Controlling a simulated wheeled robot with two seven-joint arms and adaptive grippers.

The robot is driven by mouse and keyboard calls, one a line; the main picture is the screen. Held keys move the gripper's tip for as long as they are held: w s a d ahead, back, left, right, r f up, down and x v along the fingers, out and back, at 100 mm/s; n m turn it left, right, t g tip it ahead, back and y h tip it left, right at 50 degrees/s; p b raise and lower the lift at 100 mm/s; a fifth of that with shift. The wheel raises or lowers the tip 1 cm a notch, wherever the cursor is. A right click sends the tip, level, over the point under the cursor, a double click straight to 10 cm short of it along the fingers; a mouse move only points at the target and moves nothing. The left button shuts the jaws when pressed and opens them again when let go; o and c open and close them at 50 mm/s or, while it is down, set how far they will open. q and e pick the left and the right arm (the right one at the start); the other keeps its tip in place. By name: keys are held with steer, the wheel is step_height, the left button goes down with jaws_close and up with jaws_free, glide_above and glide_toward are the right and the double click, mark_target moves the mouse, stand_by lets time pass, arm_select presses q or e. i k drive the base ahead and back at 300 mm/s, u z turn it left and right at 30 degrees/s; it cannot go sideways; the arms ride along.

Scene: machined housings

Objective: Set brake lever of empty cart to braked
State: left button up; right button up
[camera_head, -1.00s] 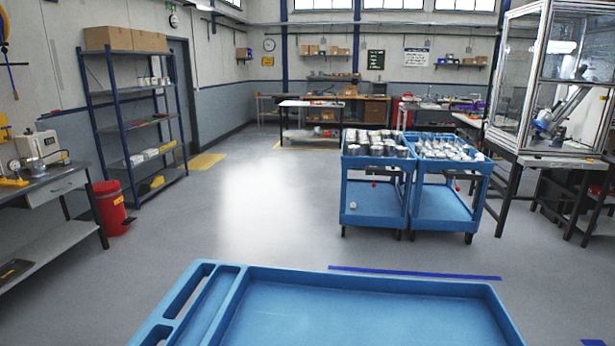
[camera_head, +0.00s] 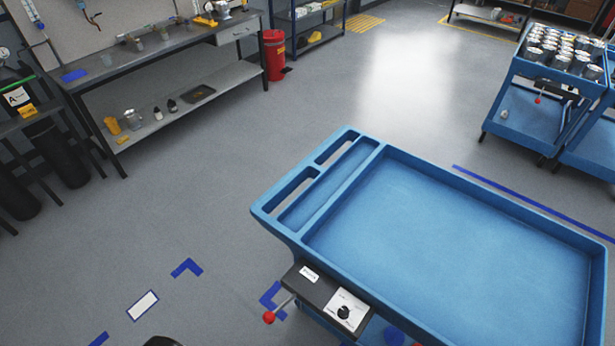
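The empty blue cart (camera_head: 372,148) fills the lower right of the head view, and its tray holds nothing. A dark brake box (camera_head: 318,296) is fixed below the rim at its near left corner. The brake lever, a thin rod with a red ball knob (camera_head: 269,318), sticks out from the box toward the lower left. A white plate with a black dial is on the box, its lettering too small to read. A dark rounded shape shows at the bottom edge; I cannot tell what it is. Neither gripper is in view.
Two loaded blue carts (camera_head: 525,112) stand at the upper right; one shows a red-knobbed lever. A workbench (camera_head: 165,62) runs along the upper left, with a red bin (camera_head: 274,54) at its end. The floor (camera_head: 190,200) left of the empty cart is clear, with blue tape marks.

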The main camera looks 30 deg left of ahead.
mark_target(268, 317)
steer(key=z, duration=0.85)
steer(key=k, duration=0.7)
steer(key=u, duration=1.6)
